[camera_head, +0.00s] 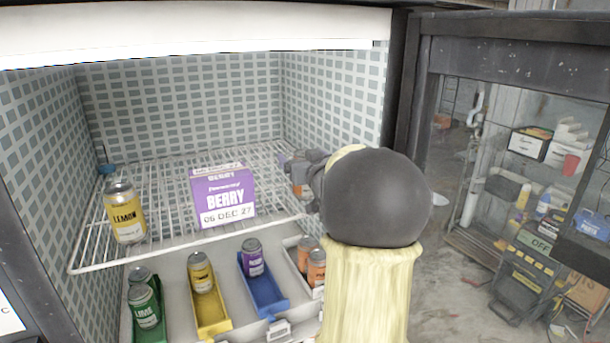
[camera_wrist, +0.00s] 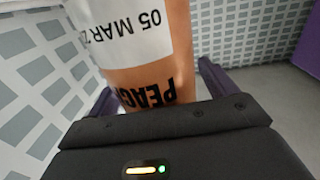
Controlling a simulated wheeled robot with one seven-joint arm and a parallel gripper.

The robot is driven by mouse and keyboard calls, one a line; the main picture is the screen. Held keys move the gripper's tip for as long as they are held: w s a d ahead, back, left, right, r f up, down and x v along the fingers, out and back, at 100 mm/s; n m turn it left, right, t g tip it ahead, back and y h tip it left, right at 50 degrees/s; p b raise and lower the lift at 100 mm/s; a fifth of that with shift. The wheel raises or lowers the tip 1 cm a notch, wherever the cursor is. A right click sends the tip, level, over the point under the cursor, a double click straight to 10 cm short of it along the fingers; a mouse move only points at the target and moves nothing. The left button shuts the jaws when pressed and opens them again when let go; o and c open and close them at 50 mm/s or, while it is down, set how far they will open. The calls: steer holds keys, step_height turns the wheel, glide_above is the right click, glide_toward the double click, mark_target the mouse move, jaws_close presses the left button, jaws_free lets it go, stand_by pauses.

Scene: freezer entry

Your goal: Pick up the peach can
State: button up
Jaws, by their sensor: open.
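The peach can (camera_wrist: 150,65), orange with a white date label and upside-down "PEACH" lettering, fills the middle of the wrist view. My gripper (camera_wrist: 158,88) is open, with one dark purple finger on each side of the can. I cannot tell whether either finger touches it. In the head view my gripper (camera_head: 291,168) is at the right side of the wire shelf, and a small orange patch of the can (camera_head: 299,175) shows there. My arm hides most of that spot.
A purple berry box (camera_head: 222,197) stands mid-shelf, left of my gripper, and a lemon can (camera_head: 125,212) at the shelf's left. Below, green, yellow (camera_head: 212,318), blue (camera_head: 265,292) and white bins hold cans, including orange ones (camera_head: 316,268). The tiled freezer wall (camera_head: 335,110) is close on the right.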

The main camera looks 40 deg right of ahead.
steer(key=shift+c, duration=0.5)
steer(key=shift+w, duration=0.1)
steer(key=c, duration=1.2)
steer(key=shift+r, duration=0.25)
step_height(320, 180, up, 10)
steer(key=shift+f+p, duration=0.15)
steer(key=shift+p, duration=0.2)
